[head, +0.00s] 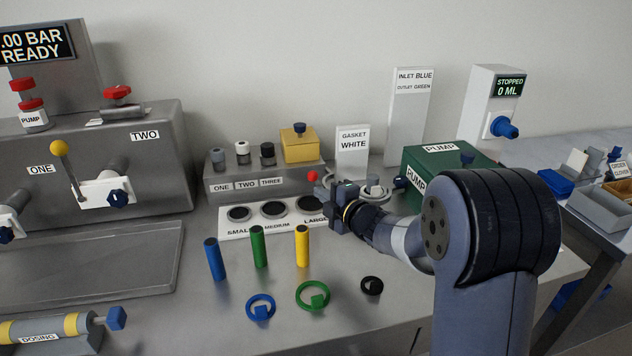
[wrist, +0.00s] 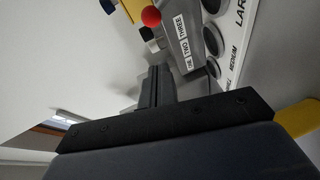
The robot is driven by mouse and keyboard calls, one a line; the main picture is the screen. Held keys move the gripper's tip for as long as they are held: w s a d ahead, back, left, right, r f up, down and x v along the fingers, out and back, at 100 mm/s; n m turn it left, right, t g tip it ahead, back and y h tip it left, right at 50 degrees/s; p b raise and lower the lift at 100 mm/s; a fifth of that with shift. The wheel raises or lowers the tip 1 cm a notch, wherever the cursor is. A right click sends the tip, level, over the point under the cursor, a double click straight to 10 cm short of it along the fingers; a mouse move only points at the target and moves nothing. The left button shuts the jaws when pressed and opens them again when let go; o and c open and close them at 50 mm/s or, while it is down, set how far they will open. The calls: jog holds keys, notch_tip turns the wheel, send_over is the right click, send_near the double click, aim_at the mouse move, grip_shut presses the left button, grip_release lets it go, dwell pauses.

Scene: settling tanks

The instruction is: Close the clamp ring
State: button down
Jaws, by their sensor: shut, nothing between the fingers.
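My gripper (head: 332,192) is shut and empty. It is held above the counter, near the right end of the grey valve block and the "LARGE" end of the size plate. In the wrist view its closed fingers (wrist: 154,88) point toward the wall and the grey block. A light grey round fitting (head: 375,188) stands just right of my gripper, partly hidden by my arm. It may be the clamp ring, but I cannot tell whether it is open or closed. A white sign reading "GASKET WHITE" (head: 352,150) stands behind it.
A red ball knob (head: 313,176) is close to my gripper. The green pump (head: 438,160) stands to the right. Blue, green and yellow cylinders (head: 302,246) and several rings (head: 312,296) occupy the front counter. The front left counter has some free room.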

jog(key=w+a+f+p, duration=0.1)
jog(key=w+a, duration=0.1)
jog(key=w, duration=0.5)
jog(key=shift+w+f+p, duration=0.15)
jog(key=shift+f+p, duration=0.05)
jog(key=shift+p, duration=0.15)
jog(key=shift+b, duration=0.35)
